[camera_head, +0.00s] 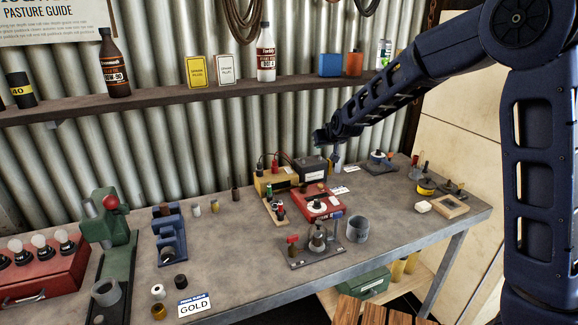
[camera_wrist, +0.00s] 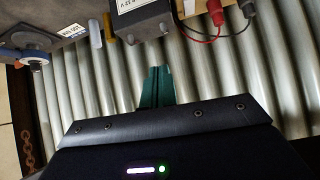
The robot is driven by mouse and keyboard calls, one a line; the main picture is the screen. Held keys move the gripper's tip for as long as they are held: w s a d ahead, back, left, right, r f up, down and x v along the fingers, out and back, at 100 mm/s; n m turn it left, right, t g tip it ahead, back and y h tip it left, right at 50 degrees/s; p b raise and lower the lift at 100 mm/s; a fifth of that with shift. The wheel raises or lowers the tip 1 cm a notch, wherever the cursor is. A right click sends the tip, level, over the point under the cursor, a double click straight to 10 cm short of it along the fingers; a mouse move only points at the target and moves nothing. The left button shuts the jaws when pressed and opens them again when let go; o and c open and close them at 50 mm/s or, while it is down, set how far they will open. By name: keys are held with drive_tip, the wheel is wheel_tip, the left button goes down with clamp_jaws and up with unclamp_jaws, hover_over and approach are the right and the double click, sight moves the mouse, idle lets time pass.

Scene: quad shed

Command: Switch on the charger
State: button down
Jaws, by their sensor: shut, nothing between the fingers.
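A yellow box (camera_head: 270,182) with red and black leads, which looks like the charger, stands near the back wall in the head view. Its edge also shows at the top right of the wrist view (camera_wrist: 262,12). A dark battery-like block (camera_head: 311,168) with a white label stands right beside it; it shows in the wrist view too (camera_wrist: 142,20). I cannot make out the charger's switch.
A red device (camera_head: 318,203) with a white dial sits just in front of the charger. A small stand (camera_head: 317,246) and a grey cup (camera_head: 357,229) are nearer the bench's front edge. A shelf (camera_head: 160,99) with bottles runs above.

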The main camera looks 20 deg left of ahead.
drive_tip(key=s+a+f+n, duration=0.1)
drive_tip(key=s+a+f, duration=0.1)
drive_tip(key=a, duration=0.6)
drive_tip(key=shift+s+a+f+y, duration=0.2)
drive_tip(key=shift+f+y, duration=0.1)
drive_tip(key=shift+f, duration=0.3)
hover_over(287, 168)
drive_tip(key=s+d, duration=0.2)
drive_tip(key=f, duration=0.6)
drive_tip(key=shift+w+a+f, duration=0.1)
drive_tip(key=shift+w, duration=0.1)
wheel_tip(287, 168, down, 2)
drive_tip(key=shift+w+a+f, duration=0.1)
drive_tip(key=shift+f, duration=0.05)
drive_tip(key=shift+a+f, duration=0.1)
drive_tip(key=shift+f, duration=0.65)
drive_tip(key=shift+w+a+f, duration=0.1)
drive_tip(key=shift+w+f, duration=0.05)
drive_tip(key=shift+f, duration=0.15)
drive_tip(key=shift+w+a+r, duration=0.2)
drive_tip(key=shift+w+a, duration=0.35)
